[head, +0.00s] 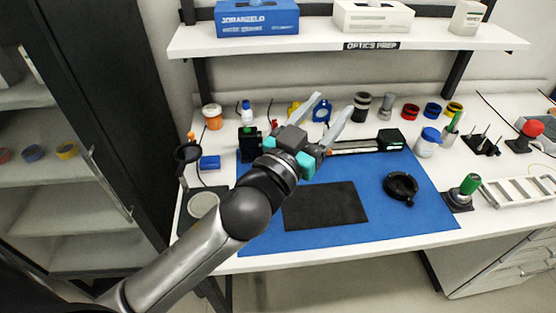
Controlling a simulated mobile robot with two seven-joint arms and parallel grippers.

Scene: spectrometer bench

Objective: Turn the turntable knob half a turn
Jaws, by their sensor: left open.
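My left gripper (333,103) reaches over the blue mat with its two pale fingers spread, open and empty, pointing toward the back of the bench. Its arm comes in from the lower left and hides part of the bench. Behind it a dark instrument with a rail (358,147) ends in a black box (391,139); its left part is hidden by my gripper. I cannot make out a turntable knob for certain. A round black piece (401,187) lies on the mat's right side. A green-topped knob or handle (469,184) stands on a black base right of the mat. My right gripper is out of view.
A black pad (325,206) lies on the blue mat (420,212). A blue-lidded jar (428,142), a red-topped device (530,128) and a pale slotted rack (520,190) stand at the right. A shelf (440,42) overhangs the back. The mat's front is clear.

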